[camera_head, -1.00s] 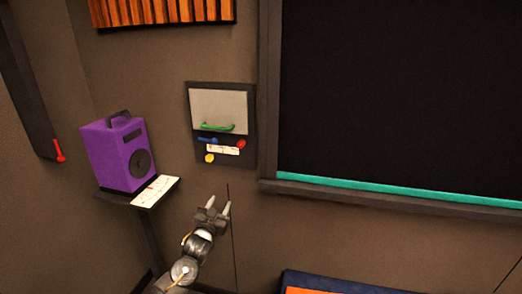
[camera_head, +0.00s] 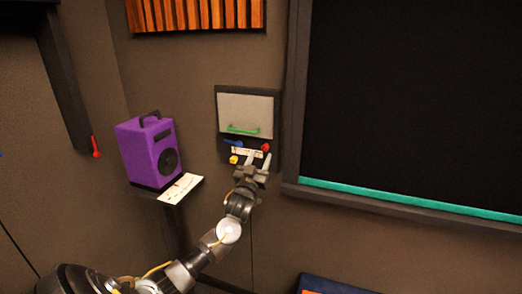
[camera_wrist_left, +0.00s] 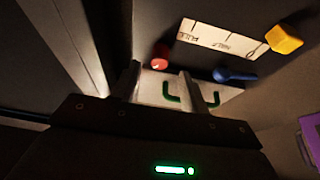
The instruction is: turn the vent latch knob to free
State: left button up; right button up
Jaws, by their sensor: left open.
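A dark wall panel (camera_head: 278,110) carries a pale door with a green handle (camera_head: 243,130). Below the door are a blue lever-like knob (camera_head: 233,143), a red knob (camera_head: 266,147), a yellow knob (camera_head: 233,159) and a white label strip (camera_head: 247,152). I cannot tell which one is the vent latch knob. My left gripper (camera_head: 258,161) is open and empty, in front of the panel's lower part. In the left wrist view, the red knob (camera_wrist_left: 160,57) shows by the fingertips, with the blue (camera_wrist_left: 235,75) and yellow (camera_wrist_left: 285,40) knobs to the right. Contact cannot be told.
A purple speaker-like box (camera_head: 148,150) stands on a small shelf left of the panel, with a white card (camera_head: 181,188) at its edge. A large dark-framed screen or window (camera_head: 400,100) is to the right. A red-tipped lever (camera_head: 96,150) is at far left.

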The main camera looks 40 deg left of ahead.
aim_at(264, 149)
pick_arm(q)
jog(key=shift+x, duration=1.55)
